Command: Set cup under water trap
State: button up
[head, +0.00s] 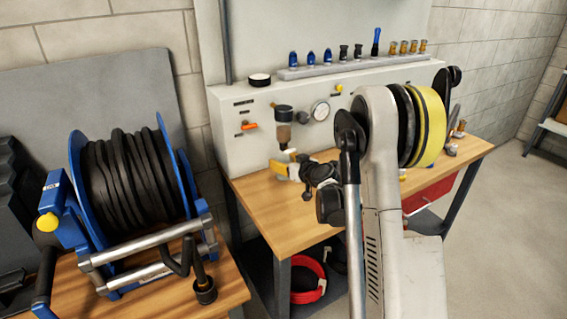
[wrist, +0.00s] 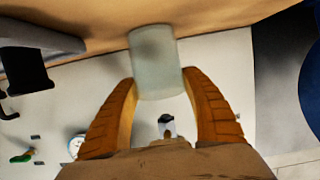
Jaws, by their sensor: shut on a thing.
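A pale, frosted cup (wrist: 155,62) is between the two orange fingers of my gripper (wrist: 160,82) in the wrist view. The fingers are shut on its sides. In the head view my gripper (head: 284,164) is over the back of the wooden bench, close to the front of the light panel. The cup is hard to make out there. The water trap (head: 284,116), with a dark top and an amber bowl, is fixed on the panel just above my gripper. In the wrist view a small dark-and-brass fitting (wrist: 167,126) shows between the fingers, perhaps the trap.
The panel carries a round gauge (head: 320,111) and an orange-handled valve (head: 249,125). A rail (head: 345,67) above holds several small fittings. A blue hose reel (head: 130,190) stands at the left. The bench top (head: 262,205) is clear in front of my gripper.

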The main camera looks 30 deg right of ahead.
jog(key=shift+f, duration=0.15)
jog(key=o, duration=1.1)
